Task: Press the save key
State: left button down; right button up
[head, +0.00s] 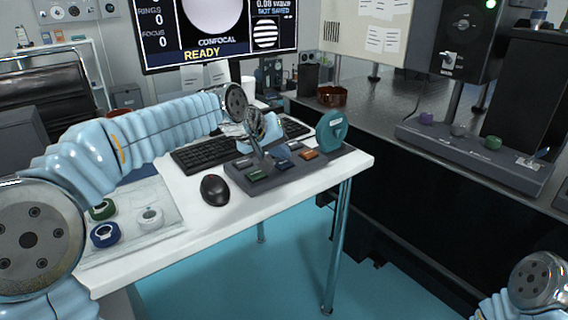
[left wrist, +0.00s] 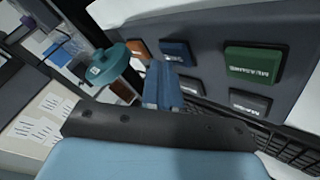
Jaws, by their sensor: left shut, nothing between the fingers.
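A dark key box (head: 330,164) with coloured keys sits at the front right of the white desk. Its keys include a green key (head: 257,175) marked MEASURE in the left wrist view (left wrist: 254,63), a blue key (head: 284,165), an orange key (head: 309,155) and grey keys (left wrist: 250,102). I cannot read which one is the save key. My left gripper (left wrist: 162,85) is shut and empty, over the box, its tips close to the blue key in the left wrist view (left wrist: 177,50). I cannot tell whether they touch. My right gripper is out of view.
A teal round object (head: 331,132) stands at the box's back right end. A black mouse (head: 215,190) and keyboard (head: 200,152) lie beside the box. The monitor (head: 218,30) reads READY and NOT SAVED. Tape rolls (head: 105,235) lie at the desk's left.

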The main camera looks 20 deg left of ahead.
aim_at(280, 163)
pick_arm(q)
jog(key=shift+f+b, duration=0.35)
jog(key=shift+f, duration=0.05)
dwell(0.6)
jog(key=shift+r, duration=0.1)
jog(key=shift+r+p, duration=0.7)
jog(key=shift+p, duration=0.1)
jog(key=shift+r, duration=0.1)
notch_tip(280, 163, up, 5)
jog(key=p, duration=0.4)
dwell(0.6)
